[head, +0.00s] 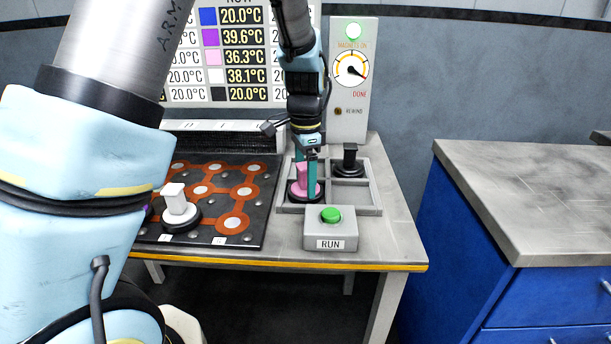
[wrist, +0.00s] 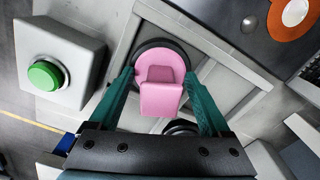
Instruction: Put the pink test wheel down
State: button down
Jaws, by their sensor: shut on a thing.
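The pink test wheel (head: 304,184) has a pink hub and handle on a dark tyre. It is in a compartment at the left side of the grey divided tray (head: 371,211). My gripper (head: 306,178) is shut on its handle from above, a teal finger on each side. In the wrist view the pink wheel (wrist: 161,88) is between the fingertips (wrist: 160,100), with its dark rim low among the tray walls (wrist: 207,75). I cannot tell whether its base touches the tray floor.
A black wheel (head: 349,163) stands in the tray's back right compartment. A RUN box with a green button (head: 330,215) is in front of the tray. A white wheel (head: 178,207) stands on the black board (head: 251,215) at left. The tray's front right compartment looks empty.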

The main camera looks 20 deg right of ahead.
jog(key=shift+f, duration=0.15)
grip_release()
notch_tip(320, 180, up, 12)
jog(key=shift+r+b, duration=0.2)
jog(key=shift+b, duration=0.6)
